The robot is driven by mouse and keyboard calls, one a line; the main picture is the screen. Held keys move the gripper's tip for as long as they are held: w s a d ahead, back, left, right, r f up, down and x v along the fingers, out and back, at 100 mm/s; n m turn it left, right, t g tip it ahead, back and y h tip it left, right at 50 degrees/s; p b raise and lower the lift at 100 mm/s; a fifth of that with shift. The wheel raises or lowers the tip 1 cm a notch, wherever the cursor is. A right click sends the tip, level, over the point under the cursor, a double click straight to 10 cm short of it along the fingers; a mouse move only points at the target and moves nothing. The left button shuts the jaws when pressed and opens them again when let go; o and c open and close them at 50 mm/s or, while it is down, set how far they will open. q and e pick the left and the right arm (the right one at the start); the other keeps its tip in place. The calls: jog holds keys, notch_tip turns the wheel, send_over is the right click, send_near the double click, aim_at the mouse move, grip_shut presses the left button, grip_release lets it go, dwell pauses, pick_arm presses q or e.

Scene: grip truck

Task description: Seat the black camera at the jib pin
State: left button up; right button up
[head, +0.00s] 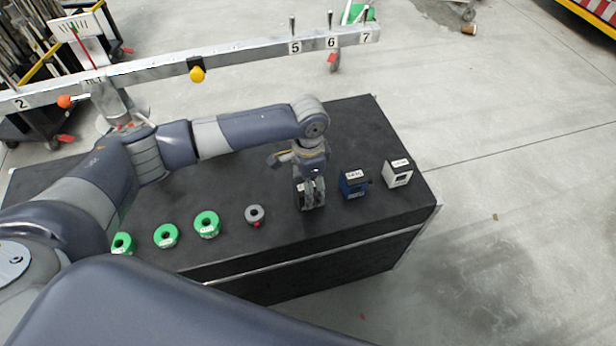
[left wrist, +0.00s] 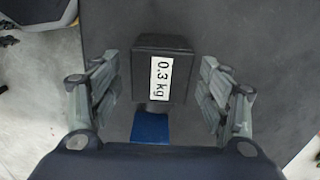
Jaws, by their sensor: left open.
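The black camera (left wrist: 150,42) shows in the left wrist view as a dark box with a white "0.3 kg" label. It lies between the two spread fingers of my left gripper (left wrist: 160,95), with a gap on both sides. In the head view my left gripper (head: 312,190) points down over the black camera on the bench and mostly hides it. The jib beam (head: 250,53) runs across the back, with upright pins (head: 330,20) at the marks 5, 6 and 7. I cannot tell which pin is the task's. My right gripper is out of view.
A blue camera (head: 353,184) and a white one (head: 397,174) stand right of the gripper on the black bench (head: 350,125). A grey ring (head: 255,215) and several green rings (head: 207,224) lie to its left.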

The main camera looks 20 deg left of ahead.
pick_arm(q)
jog(key=shift+f, duration=0.1)
jog(key=c, duration=1.4)
jog(key=o, duration=0.5)
jog(key=shift+c, duration=0.8)
jog(key=shift+r+p, duration=0.9)
jog(key=shift+p, duration=0.2)
jog(key=shift+r+p, duration=0.3)
jog(key=shift+p, duration=0.05)
